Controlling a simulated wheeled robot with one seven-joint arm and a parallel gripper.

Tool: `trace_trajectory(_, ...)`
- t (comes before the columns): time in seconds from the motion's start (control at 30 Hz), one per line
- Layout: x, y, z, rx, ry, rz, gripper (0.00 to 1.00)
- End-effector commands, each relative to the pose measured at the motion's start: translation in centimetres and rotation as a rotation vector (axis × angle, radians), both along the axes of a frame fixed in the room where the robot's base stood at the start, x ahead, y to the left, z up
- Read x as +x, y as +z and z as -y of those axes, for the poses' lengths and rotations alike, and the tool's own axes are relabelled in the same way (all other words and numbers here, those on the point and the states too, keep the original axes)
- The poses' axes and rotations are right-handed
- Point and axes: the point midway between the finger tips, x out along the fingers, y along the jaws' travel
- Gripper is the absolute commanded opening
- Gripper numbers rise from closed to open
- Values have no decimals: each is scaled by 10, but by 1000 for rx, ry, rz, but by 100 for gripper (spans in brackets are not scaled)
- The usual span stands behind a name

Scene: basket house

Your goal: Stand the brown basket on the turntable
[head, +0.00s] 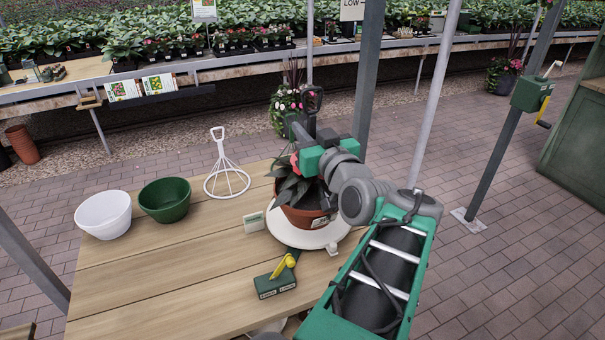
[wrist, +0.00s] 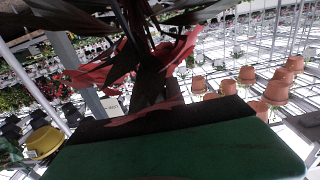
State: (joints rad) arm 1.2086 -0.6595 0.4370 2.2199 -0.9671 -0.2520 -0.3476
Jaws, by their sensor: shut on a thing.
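The brown basket (head: 303,217), a pot with dark, broad leaves, is over the white turntable (head: 336,235) at the table's right side. It looks about upright; its bottom hides whether it rests fully on the disc. In the wrist view, dark leaves and red parts (wrist: 180,50) fill the space before my gripper.
A white bowl (head: 104,214), a green bowl (head: 165,200) and a white wire hanger (head: 222,180) stand on the wooden table (head: 150,285). A grey post (head: 368,75) rises behind.

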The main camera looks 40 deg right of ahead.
Motion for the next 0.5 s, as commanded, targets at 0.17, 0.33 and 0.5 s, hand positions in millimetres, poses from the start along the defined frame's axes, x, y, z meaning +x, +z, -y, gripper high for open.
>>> trace_trajectory(0.17, 16, -11, 24, -1, 2, 3, 0)
trace_trajectory(0.33, 34, -27, 52, 0, 2, 2, 0)
trace_trajectory(0.5, 50, -53, 80, -1, 0, 3, 0)
